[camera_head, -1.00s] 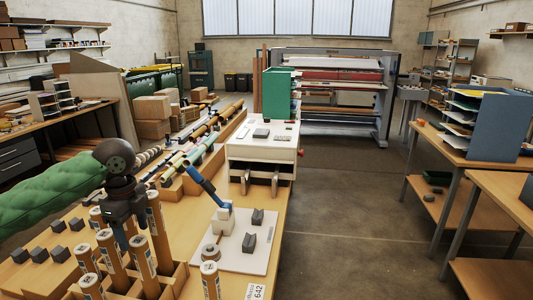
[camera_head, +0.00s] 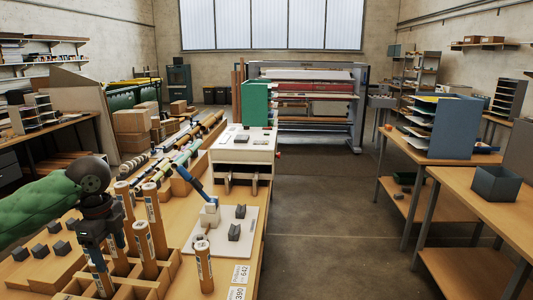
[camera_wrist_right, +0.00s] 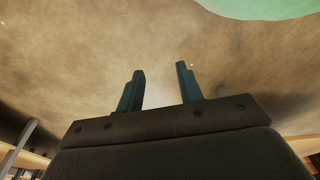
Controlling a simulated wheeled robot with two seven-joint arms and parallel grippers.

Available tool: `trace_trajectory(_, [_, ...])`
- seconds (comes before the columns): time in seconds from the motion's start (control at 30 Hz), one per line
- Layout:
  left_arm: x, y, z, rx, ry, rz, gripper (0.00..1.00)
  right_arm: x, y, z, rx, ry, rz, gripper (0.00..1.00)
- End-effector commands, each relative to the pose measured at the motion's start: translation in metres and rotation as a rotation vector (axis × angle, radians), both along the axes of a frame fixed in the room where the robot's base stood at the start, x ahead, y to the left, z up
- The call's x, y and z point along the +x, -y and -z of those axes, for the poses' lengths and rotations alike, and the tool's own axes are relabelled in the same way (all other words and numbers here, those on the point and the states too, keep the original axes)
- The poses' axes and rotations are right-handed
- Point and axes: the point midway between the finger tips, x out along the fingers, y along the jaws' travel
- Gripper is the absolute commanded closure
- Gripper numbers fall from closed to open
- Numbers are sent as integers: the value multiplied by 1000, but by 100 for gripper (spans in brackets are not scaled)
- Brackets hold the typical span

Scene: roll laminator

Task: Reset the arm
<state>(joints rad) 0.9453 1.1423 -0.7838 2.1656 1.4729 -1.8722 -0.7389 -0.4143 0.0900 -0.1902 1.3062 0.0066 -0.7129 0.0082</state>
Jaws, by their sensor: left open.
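My left gripper (camera_head: 98,258) comes in from the left in the head view, on a green-sleeved arm. It points down at the left side of a wooden rack holding upright brown tubes (camera_head: 153,212). Its jaws are open, and I see nothing clearly held between them. Tubes stand close around it, and I cannot tell whether it touches one. My right gripper (camera_wrist_right: 161,88) shows only in the right wrist view. Its two dark fingers are apart with nothing between them, and a blurred brown floor-like surface lies beyond.
The roll laminator (camera_head: 310,105) stands at the back. A white cabinet (camera_head: 242,153) and a white board (camera_head: 228,232) are on the long bench. Side tables hold a blue-grey divider (camera_head: 450,128) and a grey bin (camera_head: 497,183) on the right. The floor aisle (camera_head: 330,220) between is clear.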

Motion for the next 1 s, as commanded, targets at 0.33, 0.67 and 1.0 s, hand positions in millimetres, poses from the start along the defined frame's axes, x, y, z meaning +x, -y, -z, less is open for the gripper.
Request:
trace_trajectory(0.33, [2, 24, 30, -13, 19, -11, 36, 14, -2, -4, 2, 15, 1, 64])
trace_trajectory(0.67, [-1, 67, 81, -53, 57, -47, 36, 1, -2, 0, 2, 2, 1, 64])
trace_trajectory(1.0, [-20, 131, 154, -150, 118, -159, 36, -11, 1, 3, -1, -11, 0, 64])
